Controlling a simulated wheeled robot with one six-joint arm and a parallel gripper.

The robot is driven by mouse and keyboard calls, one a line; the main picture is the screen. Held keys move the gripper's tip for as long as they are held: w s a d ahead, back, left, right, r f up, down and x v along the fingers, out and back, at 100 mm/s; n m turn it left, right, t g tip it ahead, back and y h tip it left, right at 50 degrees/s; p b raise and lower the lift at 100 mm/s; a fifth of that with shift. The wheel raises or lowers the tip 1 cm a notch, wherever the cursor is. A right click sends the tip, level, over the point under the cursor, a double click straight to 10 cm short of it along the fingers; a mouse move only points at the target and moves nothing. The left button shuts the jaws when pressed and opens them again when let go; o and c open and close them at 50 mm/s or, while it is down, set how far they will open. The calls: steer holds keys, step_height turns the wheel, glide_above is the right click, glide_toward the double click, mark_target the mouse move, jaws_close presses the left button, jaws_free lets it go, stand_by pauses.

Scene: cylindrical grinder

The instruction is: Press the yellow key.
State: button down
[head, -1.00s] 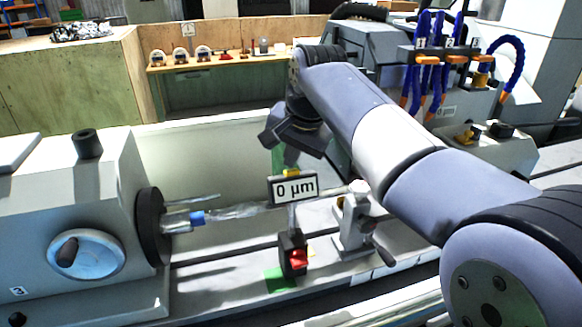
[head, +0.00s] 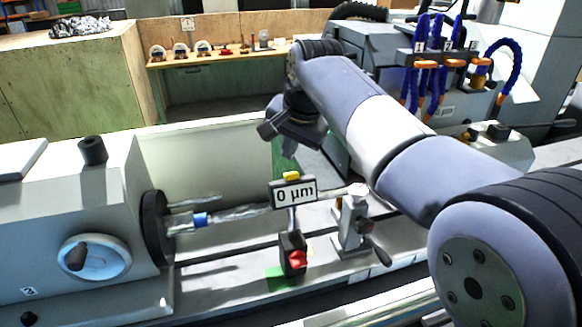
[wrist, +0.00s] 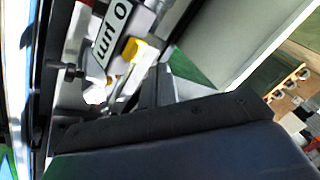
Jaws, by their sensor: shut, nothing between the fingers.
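The yellow key (head: 291,176) sits on top of the gauge display (head: 294,193), which reads "0 µm". The display stands on a post above a dark block with a red part (head: 297,259). My gripper (head: 290,150) is shut and empty, a short way above the yellow key in the head view. In the wrist view the yellow key (wrist: 134,48) shows beside the display (wrist: 112,35), apart from the dark gripper body. The fingertips are small and partly hidden by the gripper body there.
The workpiece (head: 235,215) lies horizontally between the headstock chuck (head: 155,228) at left and the tailstock (head: 352,218) at right. Blue coolant hoses (head: 430,60) stand at the back right. A shelf with tools (head: 215,55) is behind.

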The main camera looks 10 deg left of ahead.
steer(key=shift+w+a+r+p, duration=0.1)
steer(key=shift+w+r+p, duration=0.1)
steer(key=shift+r, duration=0.4)
steer(key=shift+w+a+r+p, duration=0.1)
steer(key=shift+w+r, duration=0.15)
steer(key=shift+r, duration=0.35)
steer(key=shift+w+a+r+p, duration=0.1)
steer(key=shift+w+r, duration=0.1)
steer(key=shift+r, duration=0.4)
steer(key=shift+f, duration=0.1)
steer(key=shift+w+a+r, duration=0.1)
steer(key=shift+w+r, duration=0.1)
steer(key=shift+r, duration=0.4)
steer(key=shift+w+a+r, duration=0.1)
steer(key=shift+w+r, duration=0.15)
steer(key=shift+r, duration=0.4)
steer(key=shift+w+a+r, duration=0.1)
steer(key=shift+w+r, duration=0.1)
steer(key=shift+r, duration=0.4)
steer(key=shift+f, duration=0.1)
